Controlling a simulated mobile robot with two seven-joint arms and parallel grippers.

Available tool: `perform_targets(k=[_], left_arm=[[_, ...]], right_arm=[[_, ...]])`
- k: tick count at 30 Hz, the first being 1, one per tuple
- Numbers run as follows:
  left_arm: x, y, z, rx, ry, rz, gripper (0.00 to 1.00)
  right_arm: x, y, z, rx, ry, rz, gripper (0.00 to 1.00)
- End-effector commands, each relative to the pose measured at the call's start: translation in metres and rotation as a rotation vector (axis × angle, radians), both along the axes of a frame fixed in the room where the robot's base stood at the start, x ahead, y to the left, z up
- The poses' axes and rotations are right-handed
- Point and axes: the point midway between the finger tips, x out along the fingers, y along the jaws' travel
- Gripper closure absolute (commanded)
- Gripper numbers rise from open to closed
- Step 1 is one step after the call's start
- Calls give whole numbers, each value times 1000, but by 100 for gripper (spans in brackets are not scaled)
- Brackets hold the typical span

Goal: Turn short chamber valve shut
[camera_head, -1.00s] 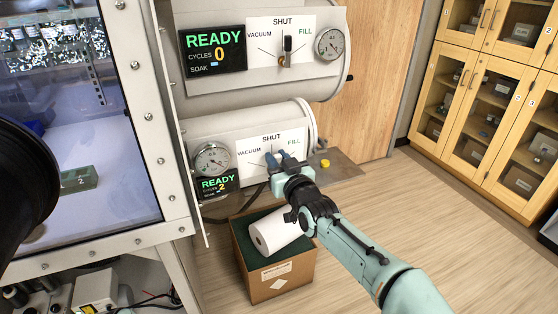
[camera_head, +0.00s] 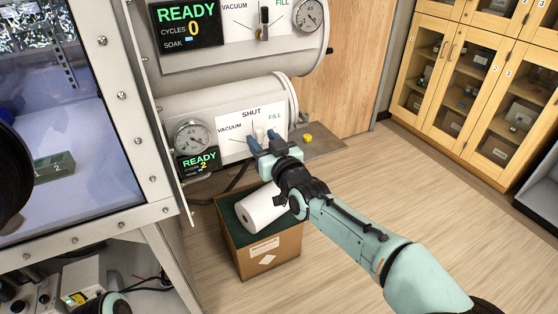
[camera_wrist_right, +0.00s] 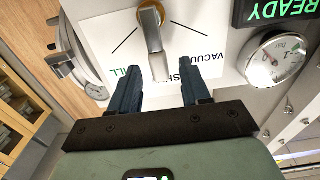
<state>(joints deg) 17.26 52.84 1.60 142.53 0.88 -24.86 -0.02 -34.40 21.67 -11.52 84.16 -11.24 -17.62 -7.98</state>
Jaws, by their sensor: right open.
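The lower chamber's white valve panel (camera_head: 232,136) is marked VACUUM, SHUT and FILL. Its metal valve handle (camera_wrist_right: 153,38) shows in the right wrist view, where the picture is upside down. The handle runs from its brass-coloured pivot toward the SHUT side, and its free end lies near the gap between my fingers. My right gripper (camera_head: 263,142) is in front of this panel, with blue fingers apart; in the wrist view the open gripper (camera_wrist_right: 160,70) has nothing clasped. I cannot tell whether a finger touches the handle. SHUT is partly hidden in the wrist view. My left gripper is not in view.
An upper chamber with its own valve panel (camera_head: 242,22) sits above. A round gauge (camera_head: 192,138) and a READY display (camera_head: 198,161) are left of the lower panel. A cardboard box (camera_head: 270,254) with a white roll (camera_head: 262,207) stands below my right arm. Open floor lies right.

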Motion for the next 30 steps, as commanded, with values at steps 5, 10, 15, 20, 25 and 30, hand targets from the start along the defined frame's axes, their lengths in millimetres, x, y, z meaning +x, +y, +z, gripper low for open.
perform_targets(k=[5,10,15,20,25,30], left_arm=[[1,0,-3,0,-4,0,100],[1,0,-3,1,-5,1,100],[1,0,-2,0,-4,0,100],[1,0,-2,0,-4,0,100],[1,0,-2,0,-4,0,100],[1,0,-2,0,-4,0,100]], right_arm=[[-36,-17,1,3,-1,1,53],[-67,-31,1,3,-1,0,53],[-87,-41,1,1,0,0,53],[-95,-44,0,0,0,0,53],[-96,-44,0,-1,0,0,53],[-96,-44,0,0,0,0,53]])
